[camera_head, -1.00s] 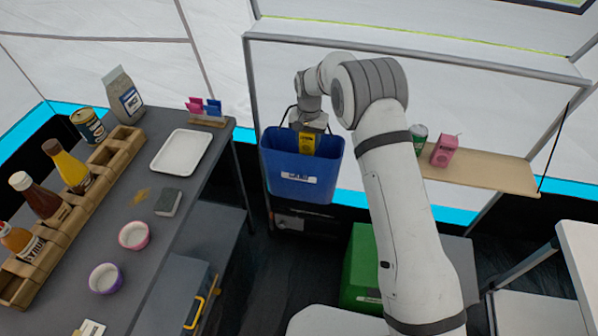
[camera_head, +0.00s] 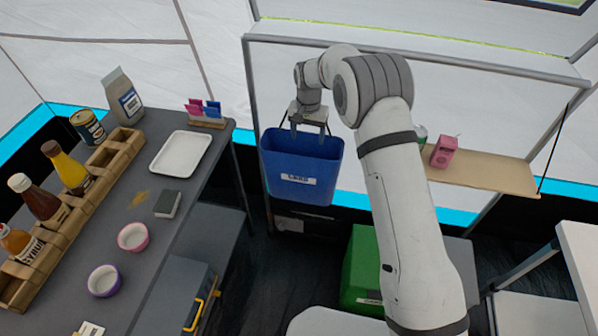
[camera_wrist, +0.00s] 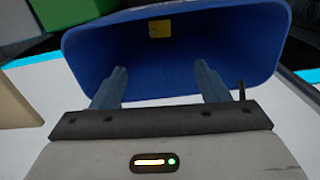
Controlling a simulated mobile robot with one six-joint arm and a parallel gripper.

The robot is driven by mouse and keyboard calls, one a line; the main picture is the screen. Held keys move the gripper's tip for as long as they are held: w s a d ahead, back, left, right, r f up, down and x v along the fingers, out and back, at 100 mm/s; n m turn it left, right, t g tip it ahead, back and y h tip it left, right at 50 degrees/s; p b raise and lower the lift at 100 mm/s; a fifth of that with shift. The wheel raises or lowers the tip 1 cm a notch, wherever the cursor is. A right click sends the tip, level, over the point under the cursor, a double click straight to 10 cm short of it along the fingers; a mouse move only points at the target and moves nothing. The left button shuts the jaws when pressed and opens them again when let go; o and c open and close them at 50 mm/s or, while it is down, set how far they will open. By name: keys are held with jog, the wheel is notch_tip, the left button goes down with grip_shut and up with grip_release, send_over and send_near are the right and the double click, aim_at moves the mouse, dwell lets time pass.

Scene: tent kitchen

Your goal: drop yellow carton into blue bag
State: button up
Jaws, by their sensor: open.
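The blue bag (camera_head: 302,172) hangs below the frame bar in the head view, its mouth up and a white label on its front. In the wrist view, the blue bag (camera_wrist: 255,45) opens in front of my fingers. A small yellow patch, seemingly the yellow carton (camera_wrist: 160,29), shows inside it. The head view does not show the carton, as the bag's front wall hides the inside. My gripper (camera_head: 308,138) is over the bag's mouth, fingers pointing down. In the wrist view its two fingers (camera_wrist: 162,88) are apart with nothing between them.
A shelf (camera_head: 490,172) at the right carries a pink carton (camera_head: 445,152) and a can (camera_head: 420,138) partly behind my arm. A grey counter (camera_head: 190,225) at the left holds a white tray (camera_head: 181,153), bottles and bowls. A green bin (camera_head: 360,265) stands on the floor.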

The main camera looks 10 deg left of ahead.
jog(key=shift+r, duration=2.4)
jog(key=s+d+r+t, duration=0.1)
jog(key=s+d+r, duration=0.5)
jog(key=d+r, duration=0.3)
jog(key=s+d+r, duration=0.7)
jog(key=d, duration=0.3)
jog(key=s+d, duration=0.6)
jog(key=s, duration=0.5)
jog(key=s+d+t, duration=0.1)
jog(key=s+d, duration=0.4)
jog(key=s, duration=0.6)
jog(key=shift+d+t, duration=0.3)
jog(key=shift+d, duration=0.1)
jog(key=shift+r, duration=0.1)
